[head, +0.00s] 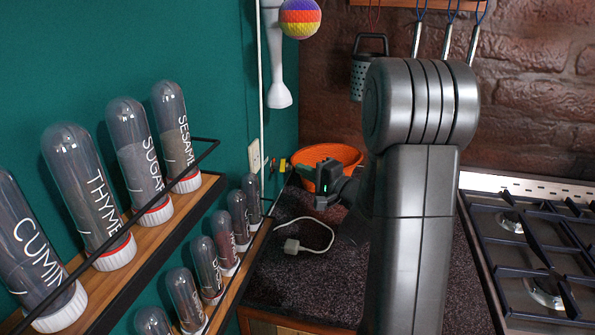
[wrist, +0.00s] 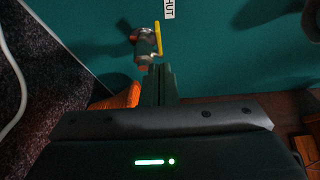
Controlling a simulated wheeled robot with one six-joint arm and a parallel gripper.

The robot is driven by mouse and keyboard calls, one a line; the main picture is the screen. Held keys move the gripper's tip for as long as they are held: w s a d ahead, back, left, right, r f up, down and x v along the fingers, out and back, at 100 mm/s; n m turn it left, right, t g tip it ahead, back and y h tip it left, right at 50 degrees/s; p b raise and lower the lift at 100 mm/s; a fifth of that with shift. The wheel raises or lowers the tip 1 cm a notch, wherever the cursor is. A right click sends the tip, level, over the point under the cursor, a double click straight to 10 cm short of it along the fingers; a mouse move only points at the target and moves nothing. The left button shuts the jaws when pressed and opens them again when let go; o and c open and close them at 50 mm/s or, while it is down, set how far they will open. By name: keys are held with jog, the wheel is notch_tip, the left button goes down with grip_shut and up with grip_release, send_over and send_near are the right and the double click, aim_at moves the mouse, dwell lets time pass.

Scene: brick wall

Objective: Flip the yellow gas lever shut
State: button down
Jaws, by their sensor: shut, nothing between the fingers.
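The yellow gas lever (wrist: 159,38) is on a small metal valve (wrist: 146,46) at the teal wall. In the wrist view the lever runs up and down the picture, along the right side of the valve. In the head view the lever (head: 283,164) is small, by the wall left of my gripper (head: 300,170).
An orange bowl (head: 345,155) stands close behind my gripper. A white cable with a plug (head: 292,245) lies on the dark counter (head: 290,275). Shelves of spice jars (head: 135,180) flank the left. A gas stove (head: 530,250) is at the right.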

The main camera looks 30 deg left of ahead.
aim_at(283, 164)
jog(key=shift+s+a, duration=0.6)
jog(key=shift+a, duration=0.3)
jog(key=shift+s+a+p, duration=0.45)
jog(key=shift+s+a, duration=0.15)
jog(key=shift+s, duration=0.2)
